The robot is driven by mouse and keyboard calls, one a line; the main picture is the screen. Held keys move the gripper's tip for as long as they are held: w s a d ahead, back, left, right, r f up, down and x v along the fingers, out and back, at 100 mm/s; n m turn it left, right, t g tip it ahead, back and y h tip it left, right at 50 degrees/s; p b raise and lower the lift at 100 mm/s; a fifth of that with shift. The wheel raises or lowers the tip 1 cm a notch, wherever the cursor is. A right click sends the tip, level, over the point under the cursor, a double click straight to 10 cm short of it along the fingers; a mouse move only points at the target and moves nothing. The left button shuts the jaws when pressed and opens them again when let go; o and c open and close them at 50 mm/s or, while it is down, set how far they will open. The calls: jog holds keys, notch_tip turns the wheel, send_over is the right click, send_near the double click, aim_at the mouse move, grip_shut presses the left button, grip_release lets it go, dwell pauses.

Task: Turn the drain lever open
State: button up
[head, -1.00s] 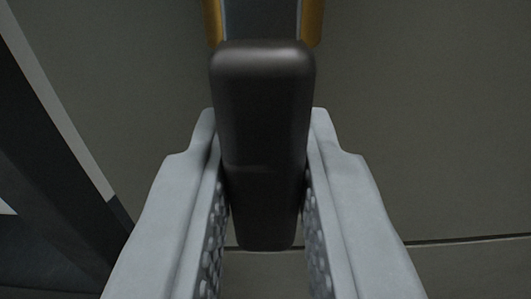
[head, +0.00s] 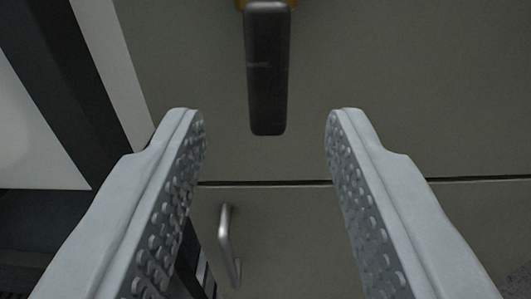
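The drain lever (head: 267,85) is a dark, rounded bar at the top centre of the head view. It points down the picture from a brass-coloured mount (head: 287,4), most of which is cut off by the top edge. My gripper (head: 266,118) is open, with its two grey, studded fingers spread wide. The lever's lower end shows between the fingertips in the picture, with clear gaps on both sides. No finger touches it.
A grey-brown panel (head: 420,90) lies behind the lever, with a dark seam (head: 270,183) across it. A metal bar handle (head: 226,240) shows below the seam. Dark and white structures (head: 105,60) stand at the left. The right side is clear.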

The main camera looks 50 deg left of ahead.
jog(key=v, duration=1.1)
jog(key=s+d+r+m+t+h, duration=0.1)
jog(key=d+r+m+t+h, duration=0.25)
jog(key=r, duration=0.85)
jog(key=s+d+r+m+t+h, duration=0.1)
jog(key=d+r+t+h, duration=0.4)
jog(key=r, duration=0.8)
jog(key=s+d+r+m+g+h, duration=0.1)
jog(key=s+r+m+h, duration=0.1)
jog(key=s+r, duration=0.5)
jog(key=s+d+r+m+g+h, duration=0.1)
jog(key=s+r+m+h, duration=0.2)
jog(key=s+r, duration=0.5)
jog(key=s, duration=0.8)
jog(key=shift+d+r+m+h, duration=0.3)
jog(key=shift+m+h, duration=0.05)
